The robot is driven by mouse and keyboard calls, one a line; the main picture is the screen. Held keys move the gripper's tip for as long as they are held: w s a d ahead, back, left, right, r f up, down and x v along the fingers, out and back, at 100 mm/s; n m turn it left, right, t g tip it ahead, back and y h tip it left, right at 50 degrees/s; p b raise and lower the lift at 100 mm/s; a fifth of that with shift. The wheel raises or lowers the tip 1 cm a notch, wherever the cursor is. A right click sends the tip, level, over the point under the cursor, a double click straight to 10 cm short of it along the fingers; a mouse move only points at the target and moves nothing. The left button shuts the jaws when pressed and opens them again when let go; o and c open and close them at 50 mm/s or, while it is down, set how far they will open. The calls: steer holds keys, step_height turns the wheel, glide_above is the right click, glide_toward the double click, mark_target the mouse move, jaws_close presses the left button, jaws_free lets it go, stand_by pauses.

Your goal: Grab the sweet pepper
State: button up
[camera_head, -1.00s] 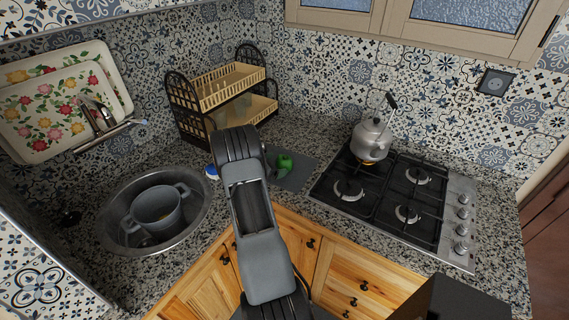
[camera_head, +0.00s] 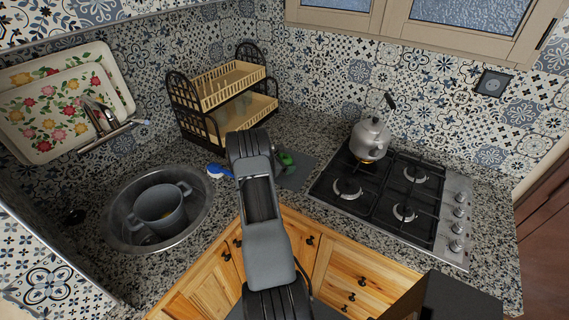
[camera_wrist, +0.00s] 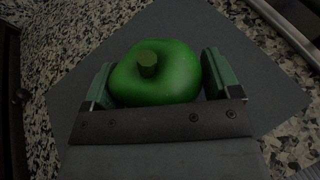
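The sweet pepper is green with a short stem. In the wrist view the sweet pepper (camera_wrist: 165,78) sits between the two fingers of my gripper (camera_wrist: 158,80), stem towards the camera. The fingers are spread wide, one on each side, very close to its skin; firm contact cannot be made out. Its near edge is hidden by the gripper's plate. In the head view the pepper (camera_head: 286,158) shows beside my arm, partly hidden by it, over a dark grey board (camera_head: 296,177). The fingertips are hidden behind my arm there.
A sink (camera_head: 117,226) with a grey pot (camera_head: 160,210) is to the left. A blue-and-white brush (camera_head: 216,171) lies near my arm. A dish rack (camera_head: 215,135) stands behind. A gas hob (camera_head: 385,195) with a kettle (camera_head: 371,137) is to the right.

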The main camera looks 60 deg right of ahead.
steer(key=c, duration=0.6)
steer(key=shift+r, duration=0.1)
steer(key=shift+c, duration=0.2)
